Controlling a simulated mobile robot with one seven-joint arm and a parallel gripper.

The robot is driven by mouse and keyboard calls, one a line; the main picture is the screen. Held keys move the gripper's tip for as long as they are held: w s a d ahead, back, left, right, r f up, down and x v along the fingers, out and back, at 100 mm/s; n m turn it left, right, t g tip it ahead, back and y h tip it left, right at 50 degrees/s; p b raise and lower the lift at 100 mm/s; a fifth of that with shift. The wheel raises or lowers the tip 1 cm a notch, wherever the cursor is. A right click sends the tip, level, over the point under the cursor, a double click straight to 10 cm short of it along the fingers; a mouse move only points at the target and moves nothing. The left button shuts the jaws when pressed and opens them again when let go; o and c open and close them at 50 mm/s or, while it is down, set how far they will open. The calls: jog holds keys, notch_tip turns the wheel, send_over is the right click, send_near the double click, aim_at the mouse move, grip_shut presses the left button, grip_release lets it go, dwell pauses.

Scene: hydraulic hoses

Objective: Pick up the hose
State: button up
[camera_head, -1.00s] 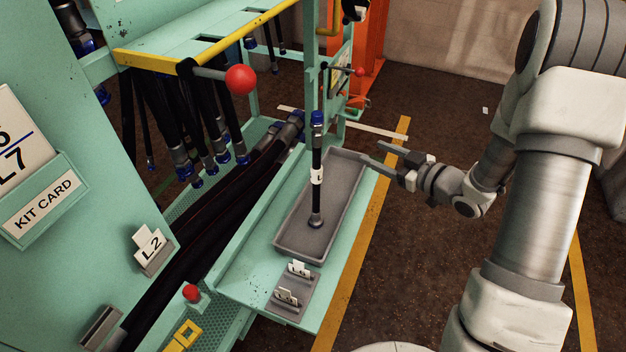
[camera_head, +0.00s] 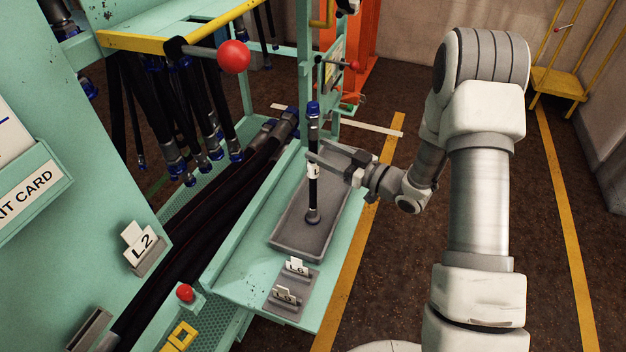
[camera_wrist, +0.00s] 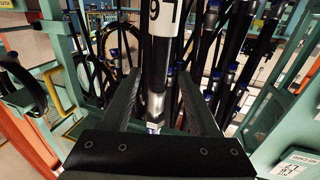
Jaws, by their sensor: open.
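The hose (camera_head: 314,190) is short and black, with a blue cap on top, a metal fitting at its foot and a white label partway up. It stands upright over the grey tray (camera_head: 283,243). My gripper (camera_head: 326,161) reaches in from the right at about label height, fingers pointing left. In the wrist view the hose (camera_wrist: 157,75) runs between the two open fingers (camera_wrist: 160,105), just below its label. The jaws are apart; whether either finger touches the hose I cannot tell.
Label holders (camera_head: 291,282) stand at the near end of the green shelf (camera_head: 240,270). A red ball knob (camera_head: 234,57) sticks out at upper left. Several black hoses (camera_head: 195,130) hang behind, and thick ones lie left of the tray.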

jog(key=x, duration=0.6)
jog(key=shift+r+b, duration=0.25)
jog(key=shift+b, duration=0.15)
jog(key=shift+w, duration=0.1)
grip_shut()
dwell(1.0)
